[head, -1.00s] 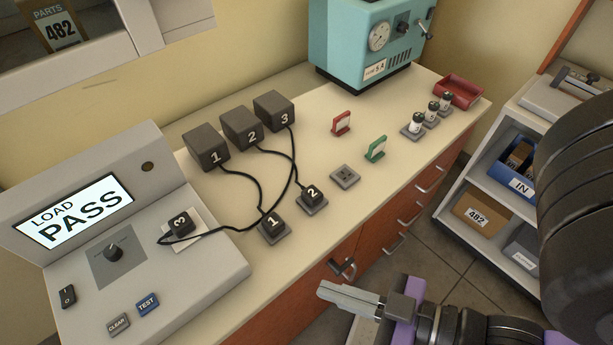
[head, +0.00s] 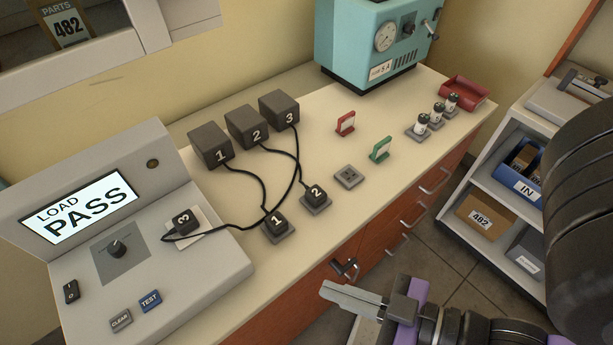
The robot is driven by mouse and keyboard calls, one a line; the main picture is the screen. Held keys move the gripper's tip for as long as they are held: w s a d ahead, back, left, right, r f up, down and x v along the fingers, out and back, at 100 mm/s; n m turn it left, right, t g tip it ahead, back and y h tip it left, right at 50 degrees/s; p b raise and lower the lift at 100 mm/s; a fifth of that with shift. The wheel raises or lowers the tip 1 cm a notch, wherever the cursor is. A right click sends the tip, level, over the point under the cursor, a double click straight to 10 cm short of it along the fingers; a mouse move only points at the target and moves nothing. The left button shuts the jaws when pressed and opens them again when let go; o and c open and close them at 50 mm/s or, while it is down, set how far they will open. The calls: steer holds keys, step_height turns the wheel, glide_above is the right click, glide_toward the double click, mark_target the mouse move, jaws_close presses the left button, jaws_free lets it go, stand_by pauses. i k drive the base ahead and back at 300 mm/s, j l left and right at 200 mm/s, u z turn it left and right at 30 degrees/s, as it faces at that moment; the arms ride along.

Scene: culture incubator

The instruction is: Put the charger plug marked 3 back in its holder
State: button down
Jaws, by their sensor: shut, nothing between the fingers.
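The charger plug marked 3 (head: 184,222) sits on a pale pad on the tester's sloped top, its black cable running to the charger box marked 3 (head: 281,110). Plug 1 (head: 276,222) and plug 2 (head: 316,193) sit on grey square holders on the bench. A third grey holder (head: 349,177) is empty, to the right of plug 2. My gripper (head: 325,291) is shut and empty, in front of the bench's front edge, away from the plugs.
The tester screen (head: 78,207) reads LOAD PASS. Charger boxes 1 (head: 211,146) and 2 (head: 247,127) stand behind the plugs. A red stand (head: 345,123), a green stand (head: 380,149), several vials (head: 437,114) and a red tray (head: 464,92) stand farther right. Cables cross the bench.

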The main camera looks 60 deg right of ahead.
mark_target(185, 222)
steer(key=i+j+z, duration=0.1)
steer(key=j+z, duration=0.3)
steer(key=j, duration=0.75)
steer(key=k+j+z, duration=0.1)
steer(key=j+z, duration=0.3)
steer(key=j, duration=0.7)
